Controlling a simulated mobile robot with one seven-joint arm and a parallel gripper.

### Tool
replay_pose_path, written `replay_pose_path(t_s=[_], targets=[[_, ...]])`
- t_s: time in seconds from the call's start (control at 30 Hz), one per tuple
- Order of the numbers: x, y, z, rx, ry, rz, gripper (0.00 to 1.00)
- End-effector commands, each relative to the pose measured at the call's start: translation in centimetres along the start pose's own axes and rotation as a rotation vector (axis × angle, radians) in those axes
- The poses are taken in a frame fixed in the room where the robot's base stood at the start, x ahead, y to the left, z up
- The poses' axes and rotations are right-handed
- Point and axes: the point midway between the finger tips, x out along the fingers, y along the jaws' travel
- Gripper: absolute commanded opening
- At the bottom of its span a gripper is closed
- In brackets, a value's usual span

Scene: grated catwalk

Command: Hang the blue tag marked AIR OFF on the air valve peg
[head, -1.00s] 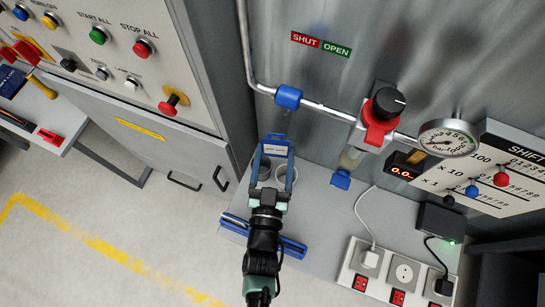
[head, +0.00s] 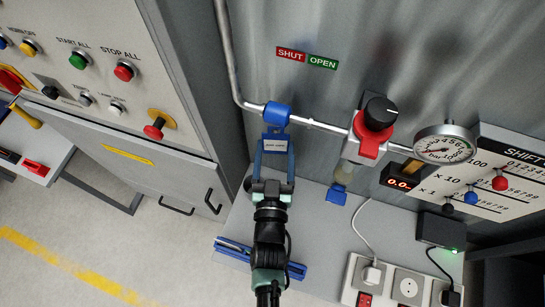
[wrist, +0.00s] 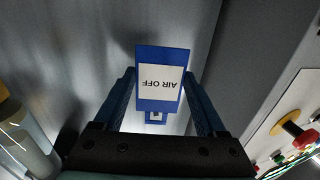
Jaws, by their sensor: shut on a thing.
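The blue tag (wrist: 160,82) has a white label reading AIR OFF, upside down in the wrist view. It is between the blue fingers of my gripper (wrist: 160,88), and a small tab with a hole shows at its lower end there. In the head view the tag (head: 275,146) is seen end-on from above, held in my gripper (head: 275,142) just below the blue fitting (head: 277,115) on the pipe. I cannot tell whether tag and fitting touch. I cannot make out a separate peg; the tag and fingers may hide it.
A SHUT/OPEN label (head: 307,58) is on the metal wall above the pipe (head: 318,125). A red regulator with a black knob (head: 380,112) and a gauge (head: 444,144) are to the right. A blue rack (head: 232,248) lies on the grey shelf. A control cabinet (head: 95,75) stands left.

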Motion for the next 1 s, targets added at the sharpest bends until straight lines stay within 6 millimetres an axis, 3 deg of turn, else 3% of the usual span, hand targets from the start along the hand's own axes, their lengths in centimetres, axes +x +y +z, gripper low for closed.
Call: replay_pose_path(t_s=[0.5, 1.0], targets=[[2.7, 0.7, 0.8, -0.001, 0.003, 0.000, 0.34], [3.0, 0.8, 1.0, 0.000, 0.000, 0.000, 0.34]])
